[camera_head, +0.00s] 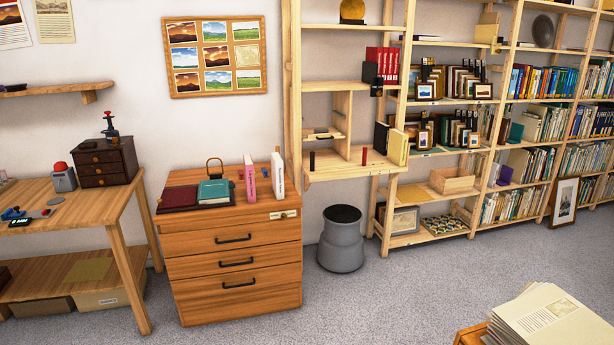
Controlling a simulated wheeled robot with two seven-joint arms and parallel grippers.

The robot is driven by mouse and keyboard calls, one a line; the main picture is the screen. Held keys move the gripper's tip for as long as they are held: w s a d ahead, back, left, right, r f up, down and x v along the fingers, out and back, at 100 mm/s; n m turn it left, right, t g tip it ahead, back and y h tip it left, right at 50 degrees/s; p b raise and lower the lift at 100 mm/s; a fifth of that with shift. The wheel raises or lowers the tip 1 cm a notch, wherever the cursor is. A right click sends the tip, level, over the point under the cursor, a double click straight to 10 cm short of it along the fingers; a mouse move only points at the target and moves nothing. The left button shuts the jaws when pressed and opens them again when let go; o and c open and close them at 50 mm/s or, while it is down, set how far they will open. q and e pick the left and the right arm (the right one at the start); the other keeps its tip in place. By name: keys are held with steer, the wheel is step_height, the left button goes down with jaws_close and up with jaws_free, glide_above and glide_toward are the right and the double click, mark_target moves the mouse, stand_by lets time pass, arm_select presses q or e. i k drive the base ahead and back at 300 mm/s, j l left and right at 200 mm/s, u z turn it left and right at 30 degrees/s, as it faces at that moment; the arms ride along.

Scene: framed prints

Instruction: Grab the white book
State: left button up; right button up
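A white book (278,176) stands upright on top of the wooden drawer cabinet (234,272), near its right end. A pink book (250,179) stands upright just to its left, with a narrow gap showing between them. A teal book (215,191) lies to the left of the pink book, and a dark red flat item (187,198) lies at the cabinet's left end. Neither of my grippers shows in the head view.
A grey bin (342,240) stands on the floor right of the cabinet. A wooden table (84,205) stands at left, holding a small dark drawer box (104,162). Tall bookshelves line the right wall. A paper stack (550,320) is at lower right. The carpet (390,300) in front is clear.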

mark_target(276, 162)
steer(key=i, duration=3.15)
steer(key=z, duration=0.5)
